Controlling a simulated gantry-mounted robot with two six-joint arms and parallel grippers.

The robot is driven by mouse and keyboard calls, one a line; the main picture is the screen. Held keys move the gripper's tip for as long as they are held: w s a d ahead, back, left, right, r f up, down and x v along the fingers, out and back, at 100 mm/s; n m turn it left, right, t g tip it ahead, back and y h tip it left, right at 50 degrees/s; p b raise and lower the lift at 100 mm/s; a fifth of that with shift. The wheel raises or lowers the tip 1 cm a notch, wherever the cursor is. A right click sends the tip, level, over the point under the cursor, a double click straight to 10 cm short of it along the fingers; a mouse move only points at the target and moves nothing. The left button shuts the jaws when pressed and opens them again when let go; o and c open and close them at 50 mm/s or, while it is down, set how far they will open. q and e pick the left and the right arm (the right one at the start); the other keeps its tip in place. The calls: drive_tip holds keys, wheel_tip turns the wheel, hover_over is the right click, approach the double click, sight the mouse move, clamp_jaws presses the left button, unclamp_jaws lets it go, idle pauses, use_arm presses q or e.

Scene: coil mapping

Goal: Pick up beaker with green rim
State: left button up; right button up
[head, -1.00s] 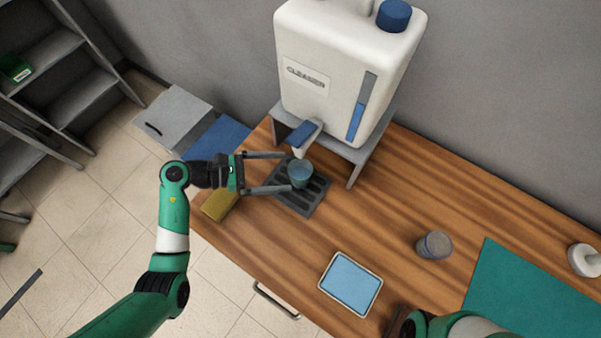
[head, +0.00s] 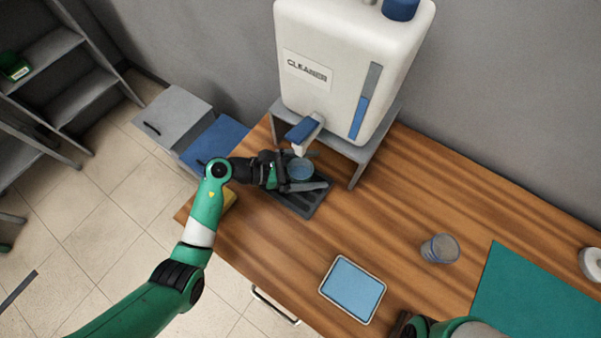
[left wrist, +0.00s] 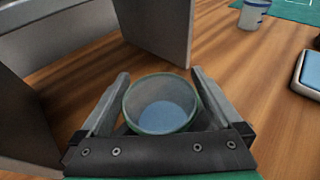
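The beaker with the green rim (head: 301,171) stands upright on the dark drip tray (head: 300,205), below the dispenser spout. It holds bluish liquid and also shows in the left wrist view (left wrist: 160,106). My left gripper (head: 308,171) is open, with its two fingers on either side of the beaker. In the left wrist view the beaker sits between the fingertips (left wrist: 160,88), and the fingers do not look closed on its wall. My right gripper is not in view; only part of my right arm shows at the bottom edge.
The white cleaner dispenser (head: 335,70) rests on a grey stand (head: 360,150) close above and behind the beaker. A second beaker (head: 440,248) stands by the teal mat (head: 545,290). A blue-topped tray (head: 352,289) lies near the front edge. The wood between is clear.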

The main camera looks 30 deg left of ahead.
use_arm(q)
drive_tip(key=c, duration=1.3)
drive_tip(key=shift+r, duration=0.35)
drive_tip(key=r+p, duration=0.1)
drive_tip(key=r, duration=0.1)
drive_tip(key=s+r+p, duration=0.1)
drive_tip(key=r+p, duration=0.1)
drive_tip(key=shift+r, duration=0.1)
drive_tip(key=s+r+p, duration=0.1)
drive_tip(key=s+r, duration=0.1)
drive_tip(key=s, duration=0.2)
drive_tip(key=s+r+p, duration=0.2)
drive_tip(key=s+r, duration=0.1)
drive_tip(key=s, duration=0.1)
drive_tip(key=s+r+p, duration=0.1)
drive_tip(key=s+r, duration=0.2)
drive_tip(key=s, duration=0.2)
drive_tip(key=shift+d+p, duration=0.35)
